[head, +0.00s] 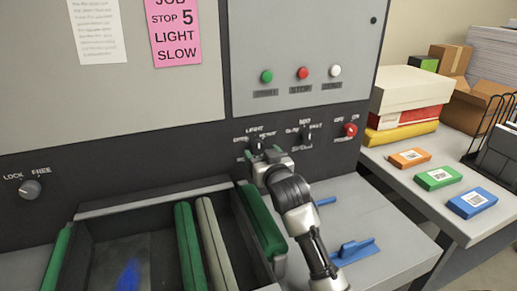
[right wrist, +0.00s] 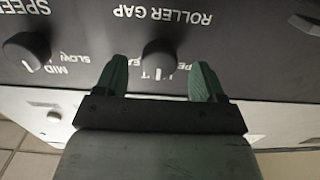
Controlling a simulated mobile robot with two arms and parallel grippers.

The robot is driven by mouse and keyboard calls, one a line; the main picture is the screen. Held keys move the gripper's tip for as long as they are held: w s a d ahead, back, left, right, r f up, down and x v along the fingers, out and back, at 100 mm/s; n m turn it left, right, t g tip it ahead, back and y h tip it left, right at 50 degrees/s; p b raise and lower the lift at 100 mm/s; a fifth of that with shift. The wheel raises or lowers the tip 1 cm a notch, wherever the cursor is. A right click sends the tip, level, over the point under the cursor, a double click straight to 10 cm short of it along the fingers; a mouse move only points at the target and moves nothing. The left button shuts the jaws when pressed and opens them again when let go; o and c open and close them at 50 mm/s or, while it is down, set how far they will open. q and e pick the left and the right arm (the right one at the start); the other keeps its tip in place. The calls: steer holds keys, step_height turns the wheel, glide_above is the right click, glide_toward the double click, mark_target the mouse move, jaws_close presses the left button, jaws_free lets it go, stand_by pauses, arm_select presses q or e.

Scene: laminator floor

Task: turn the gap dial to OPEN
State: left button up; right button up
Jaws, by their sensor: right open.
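The gap dial is a round black knob (head: 257,145) on the dark panel, below the green button. In the right wrist view the same knob (right wrist: 161,55) sits under upside-down ROLLER GAP lettering. Its white pointer mark faces the bottom of that view, toward the partly hidden LIGHT label; the OPEN lettering is partly covered by a finger. My right gripper (right wrist: 158,78) is open, its green fingertips at either side of the knob with visible gaps, not closed on it. In the head view my right gripper (head: 257,163) is just below the knob. My left gripper is not in view.
The black speed dial (head: 306,136) and red power knob (head: 350,130) sit to the right. A LOCK/FREE knob (head: 31,189) is at far left. The roller tray (head: 130,206) lies below. A side table (head: 445,216) holds boxes and coloured packs.

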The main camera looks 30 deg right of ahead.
steer(key=shift+w+d, duration=0.2)
steer(key=shift+w, duration=0.5)
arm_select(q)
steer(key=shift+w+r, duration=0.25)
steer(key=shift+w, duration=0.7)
arm_select(e)
steer(key=shift+w+d, duration=0.15)
steer(key=shift+w, duration=0.4)
steer(key=c, duration=0.9)
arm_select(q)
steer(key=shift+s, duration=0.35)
arm_select(e)
steer(key=shift+c, duration=0.2)
